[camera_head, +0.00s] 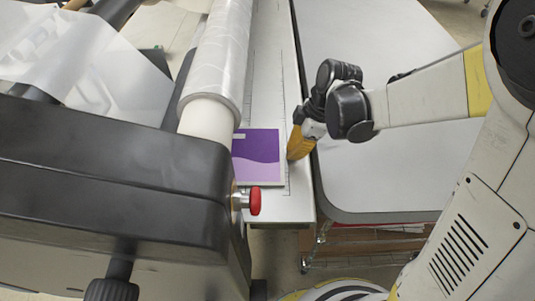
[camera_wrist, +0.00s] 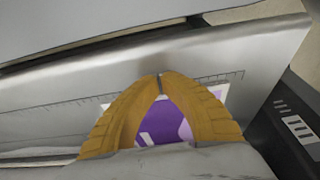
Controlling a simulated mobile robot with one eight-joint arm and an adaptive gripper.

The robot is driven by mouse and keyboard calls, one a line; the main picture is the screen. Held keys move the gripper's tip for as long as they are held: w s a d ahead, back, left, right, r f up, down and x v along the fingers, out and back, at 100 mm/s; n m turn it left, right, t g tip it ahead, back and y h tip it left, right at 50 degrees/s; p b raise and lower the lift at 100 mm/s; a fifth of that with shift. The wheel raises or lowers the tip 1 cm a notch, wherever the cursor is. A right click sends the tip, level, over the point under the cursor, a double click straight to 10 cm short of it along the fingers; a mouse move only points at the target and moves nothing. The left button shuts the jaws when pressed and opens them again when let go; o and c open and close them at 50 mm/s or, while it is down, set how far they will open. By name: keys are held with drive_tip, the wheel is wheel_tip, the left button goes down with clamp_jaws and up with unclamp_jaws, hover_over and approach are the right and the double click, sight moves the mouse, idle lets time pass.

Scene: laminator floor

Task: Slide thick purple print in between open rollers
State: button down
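The purple print (camera_head: 256,152) lies flat on the light feed table (camera_head: 290,208) of the laminator, near its front end. Its left edge is close to the film-wrapped roller (camera_head: 222,55). The roller gap itself is hidden from this angle. My gripper (camera_head: 296,150) is low over the table, just right of the print's right edge. In the wrist view my gripper (camera_wrist: 160,76) has its orange fingertips together with nothing visible between the tips. Part of the print (camera_wrist: 168,125) shows between the finger bodies. I cannot tell whether the fingers touch the print.
A red knob (camera_head: 255,201) sticks out of the black laminator housing (camera_head: 110,170), just in front of the print. A large grey-white table (camera_head: 390,185) stands right of the feed table. Clear film (camera_head: 85,60) hangs at the left.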

drive_tip(key=shift+d, duration=0.25)
idle(0.3)
drive_tip(key=shift+p+v, duration=2.25)
drive_tip(key=shift+v, duration=0.9)
drive_tip(key=shift+d, duration=0.1)
